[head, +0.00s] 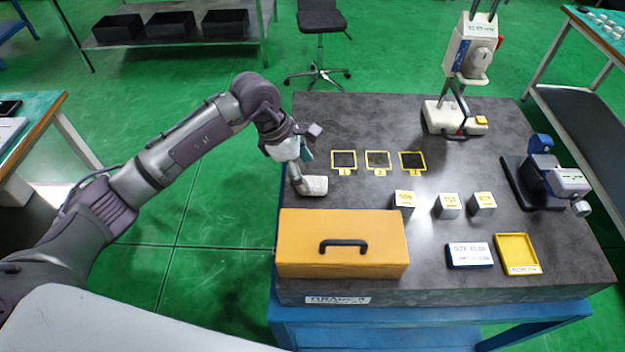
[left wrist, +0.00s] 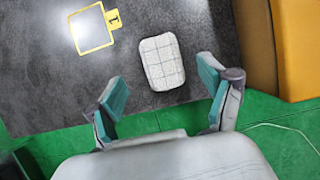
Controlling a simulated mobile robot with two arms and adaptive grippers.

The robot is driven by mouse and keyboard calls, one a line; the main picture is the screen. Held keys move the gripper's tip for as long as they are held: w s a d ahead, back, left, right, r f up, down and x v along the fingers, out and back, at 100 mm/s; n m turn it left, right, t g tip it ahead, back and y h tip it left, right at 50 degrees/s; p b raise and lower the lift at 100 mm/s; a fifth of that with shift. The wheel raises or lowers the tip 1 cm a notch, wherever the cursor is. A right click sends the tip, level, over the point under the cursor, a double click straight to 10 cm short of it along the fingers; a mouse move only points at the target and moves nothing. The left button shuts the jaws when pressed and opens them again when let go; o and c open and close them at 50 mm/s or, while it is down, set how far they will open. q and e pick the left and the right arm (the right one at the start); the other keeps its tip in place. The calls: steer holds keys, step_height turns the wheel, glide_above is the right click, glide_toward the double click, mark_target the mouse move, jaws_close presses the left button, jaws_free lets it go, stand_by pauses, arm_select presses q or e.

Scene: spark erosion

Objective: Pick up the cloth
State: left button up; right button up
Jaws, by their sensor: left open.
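The cloth (head: 313,186) is a small white folded pad lying on the dark stone tabletop (head: 450,200), near its left edge and behind the orange box. In the left wrist view the cloth (left wrist: 162,62) shows a quilted grid and lies just beyond the fingertips, roughly between their lines. My left gripper (head: 299,170) is over the left edge of the table beside the cloth. In the left wrist view its teal-padded fingers (left wrist: 162,98) are apart with nothing between them. My right gripper is in neither view.
An orange box (head: 343,262) with a black handle stands in front of the cloth. Yellow frame 1 (head: 343,161) lies behind it, with two more frames to the right. Several metal blocks (head: 448,206) stand mid-table. A vise-like device (head: 545,180) is at the right. Tabletop right of the cloth is clear.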

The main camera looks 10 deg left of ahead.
mark_target(312, 181)
arm_select(q)
steer(key=shift+p+x, duration=0.4)
steer(key=shift+x, duration=0.75)
steer(key=shift+s+d+f, duration=0.1)
steer(key=shift+d+f, duration=0.15)
steer(key=shift+f, duration=0.25)
steer(key=c, duration=1.1)
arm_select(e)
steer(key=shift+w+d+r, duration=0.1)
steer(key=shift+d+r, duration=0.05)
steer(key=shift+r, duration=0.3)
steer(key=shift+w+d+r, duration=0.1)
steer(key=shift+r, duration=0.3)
arm_select(q)
steer(key=shift+r, duration=0.15)
steer(key=shift+c, duration=0.2)
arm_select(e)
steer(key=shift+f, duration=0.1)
